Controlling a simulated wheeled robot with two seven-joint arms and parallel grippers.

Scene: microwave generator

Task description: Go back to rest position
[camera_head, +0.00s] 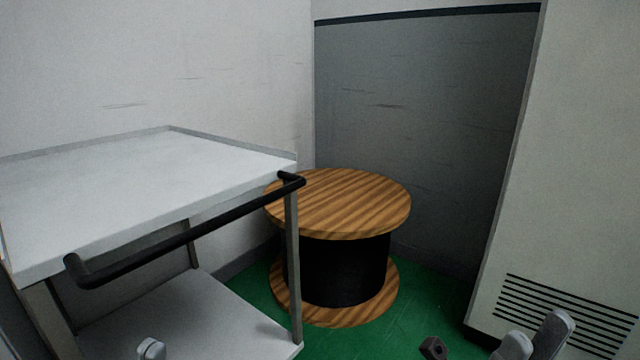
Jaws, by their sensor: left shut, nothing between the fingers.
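My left gripper (151,348) shows only its grey fingertips at the bottom edge, left of centre. They are close together and shut, with nothing between them. They appear in front of the cart's lower shelf. On the right, grey rounded parts that look like my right gripper (533,339) rise from the bottom edge, in front of the vented cabinet. The rest of both grippers is cut off by the frame, and whether the right one is open or shut is unclear.
A grey cart (120,190) with a black handle (190,236) and a lower shelf (215,325) stands at left, its top empty. A wooden cable spool (345,200) stands behind it on the green floor (430,290). A pale vented cabinet (570,180) is at right.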

